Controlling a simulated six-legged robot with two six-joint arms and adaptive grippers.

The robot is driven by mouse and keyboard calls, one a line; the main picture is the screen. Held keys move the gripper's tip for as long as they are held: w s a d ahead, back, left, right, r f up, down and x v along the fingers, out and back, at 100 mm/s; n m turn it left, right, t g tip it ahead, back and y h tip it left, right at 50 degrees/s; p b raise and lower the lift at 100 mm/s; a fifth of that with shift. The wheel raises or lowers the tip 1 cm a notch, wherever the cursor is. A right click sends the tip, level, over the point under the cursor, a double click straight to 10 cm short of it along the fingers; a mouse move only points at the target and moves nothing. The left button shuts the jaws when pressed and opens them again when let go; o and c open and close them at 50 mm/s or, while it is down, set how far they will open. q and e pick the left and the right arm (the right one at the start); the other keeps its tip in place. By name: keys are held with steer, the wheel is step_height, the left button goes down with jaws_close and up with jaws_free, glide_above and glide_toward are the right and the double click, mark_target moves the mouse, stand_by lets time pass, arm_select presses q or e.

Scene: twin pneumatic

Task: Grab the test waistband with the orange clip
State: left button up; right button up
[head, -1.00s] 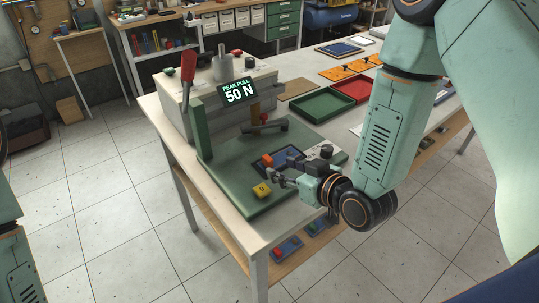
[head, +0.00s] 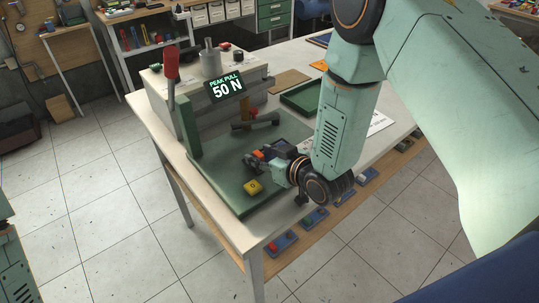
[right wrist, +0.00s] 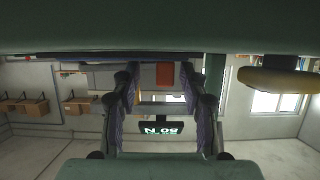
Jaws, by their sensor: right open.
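The gripper partly covers that spot. In the right wrist view an orange block (right wrist: 165,73) shows between the two finger pads of the open right gripper (right wrist: 160,105); I cannot tell if they touch it. A brown upright strip (head: 253,106) by a dark bar on the tester may be the waistband; I cannot tell. My left gripper is out of view; only part of my left arm shows at the left edge.
The pull tester (head: 180,95) has a red-handled lever (head: 171,62) and a display (head: 226,89) reading PEAK PULL 50 N. A green tray (head: 300,98) lies behind.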

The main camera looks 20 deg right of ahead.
steer(key=shift+s+a+r, duration=0.1)
steer(key=shift+s+r, duration=0.05)
steer(key=shift+s+a+r, duration=0.1)
steer(key=shift+a, duration=0.1)
steer(key=shift+c, duration=0.7)
steer(key=shift+a, duration=0.1)
steer(key=shift+c, duration=1.5)
steer(key=shift+w+d+f, duration=0.2)
steer(key=shift+w+f, duration=0.05)
steer(key=shift+w, duration=0.1)
steer(key=shift+c, duration=1.4)
steer(key=shift+s, duration=0.1)
steer(key=shift+c, duration=0.8)
steer(key=shift+s+r, duration=0.1)
jaws_close()
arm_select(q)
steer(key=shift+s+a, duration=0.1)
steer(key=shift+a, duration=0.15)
arm_select(e)
steer(key=shift+a, duration=0.15)
